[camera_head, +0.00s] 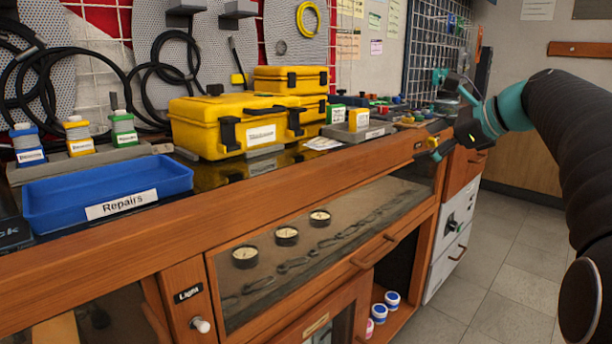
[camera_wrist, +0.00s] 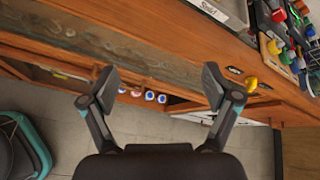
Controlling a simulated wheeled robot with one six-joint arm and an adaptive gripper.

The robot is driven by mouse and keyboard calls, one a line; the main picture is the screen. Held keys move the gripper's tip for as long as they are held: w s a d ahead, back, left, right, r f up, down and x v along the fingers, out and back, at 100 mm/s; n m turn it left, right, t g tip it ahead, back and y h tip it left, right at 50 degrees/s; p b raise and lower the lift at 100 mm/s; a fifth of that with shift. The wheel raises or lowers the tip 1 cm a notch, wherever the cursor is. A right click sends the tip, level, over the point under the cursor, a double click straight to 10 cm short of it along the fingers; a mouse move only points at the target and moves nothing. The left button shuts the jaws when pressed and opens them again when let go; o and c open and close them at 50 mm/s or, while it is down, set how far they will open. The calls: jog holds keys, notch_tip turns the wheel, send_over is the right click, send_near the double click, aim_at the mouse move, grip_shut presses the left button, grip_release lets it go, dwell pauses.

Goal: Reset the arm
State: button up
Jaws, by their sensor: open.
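My arm (camera_head: 560,130) reaches in from the right side of the head view and bends down towards the front edge of the wooden bench (camera_head: 300,178). My gripper (camera_head: 450,140) is at the right part of that edge, small and partly hidden by its own wrist. In the wrist view my gripper (camera_wrist: 160,82) has its two dark fingers spread wide, with nothing between them. Beyond the fingers lie the bench front and the floor. Whether a finger touches the bench front is unclear.
A blue tray (camera_head: 105,195) labelled Repairs and yellow cases (camera_head: 235,125) stand on the bench. Small jars (camera_head: 379,312) sit on a lower shelf and also show in the wrist view (camera_wrist: 150,96). Tools (camera_wrist: 290,40) crowd the bench top. Tiled floor (camera_head: 500,265) in front is clear.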

jog(key=s+f+n+g+h+p, duration=0.1)
jog(key=s+f+n+g+h, duration=0.1)
jog(key=s+f+n, duration=0.45)
jog(key=s+f+n+g+h, duration=0.1)
jog(key=s+f+n+h, duration=0.25)
jog(key=f, duration=0.55)
jog(key=s+a+f+n+p, duration=0.1)
jog(key=s+a+f+n, duration=0.1)
jog(key=s+n, duration=0.2)
jog(key=s+a+f+n+h+p, duration=0.1)
jog(key=s+a+f+n, duration=0.2)
jog(key=s, duration=0.7)
jog(key=s+a+f+n+h+p, duration=0.1)
jog(key=s+a+f+n, duration=0.1)
jog(key=s, duration=0.5)
jog(key=shift+a+f+n+g+p, duration=0.2)
jog(key=shift+a+n+g+p, duration=0.3)
jog(key=shift+n, duration=0.8)
jog(key=shift+s+a, duration=0.1)
